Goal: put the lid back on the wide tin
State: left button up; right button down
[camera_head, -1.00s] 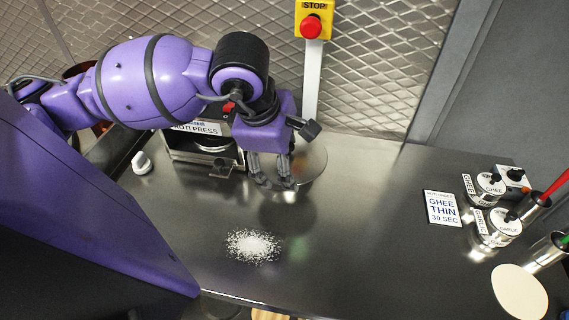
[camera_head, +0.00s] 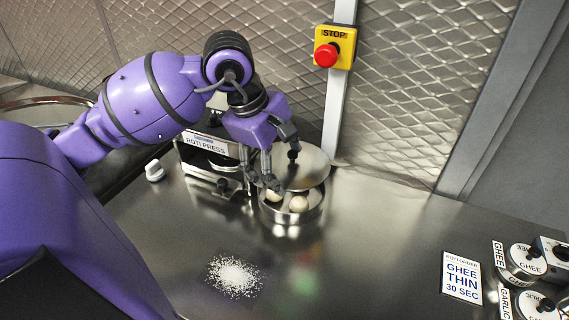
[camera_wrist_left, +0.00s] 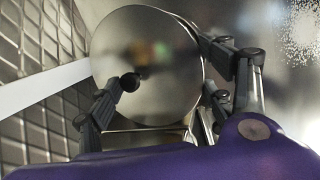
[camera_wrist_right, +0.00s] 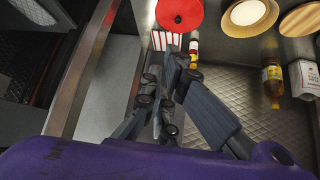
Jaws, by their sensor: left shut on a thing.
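The lid (camera_head: 312,168), a round steel disc with a black knob (camera_head: 293,155), is tilted above and behind the wide tin. The wide tin (camera_head: 290,214), low and steel, is uncovered, with pale dough balls (camera_head: 298,203) inside. My left gripper (camera_head: 277,168) is shut on the lid above the tin's left rim; the exact grip point is unclear. In the left wrist view the lid (camera_wrist_left: 160,60) faces the camera between the fingers (camera_wrist_left: 165,85). My right gripper (camera_wrist_right: 163,85) appears only in the right wrist view, away from the tin; its finger gap is unclear.
The roti press (camera_head: 208,150) stands close left of the tin. Spilled white flour (camera_head: 235,276) lies in front. A stop button (camera_head: 327,54) is on a post behind. An order card (camera_head: 461,277) and ghee tin (camera_head: 525,260) are at right. The middle counter is clear.

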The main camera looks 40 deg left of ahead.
aim_at(277, 173)
pick_arm(q)
jog(key=shift+s+a+f, duration=0.1)
jog(key=shift+f, duration=0.2)
notch_tip(277, 173, down, 2)
jog(key=shift+f+b, duration=0.1)
jog(key=shift+b, duration=0.45)
jog(key=shift+f+b, duration=0.35)
jog(key=shift+f, duration=0.45)
jog(key=shift+f+b, duration=0.55)
jog(key=shift+f, duration=0.4)
pick_arm(e)
jog(key=f, duration=0.1)
jog(key=s+f, duration=0.1)
jog(key=f, duration=0.1)
jog(key=shift+a+f, duration=0.1)
jog(key=shift+f, duration=0.1)
pick_arm(q)
jog(key=shift+b, duration=0.45)
pick_arm(e)
jog(key=shift+s+f+g, duration=0.3)
jog(key=shift+s+f, duration=0.1)
jog(key=shift+f, duration=0.1)
pick_arm(q)
jog(key=shift+f+b, duration=0.2)
jog(key=shift+b, duration=0.2)
pick_arm(e)
jog(key=shift+s+f, duration=0.3)
jog(key=shift+f, duration=0.15)
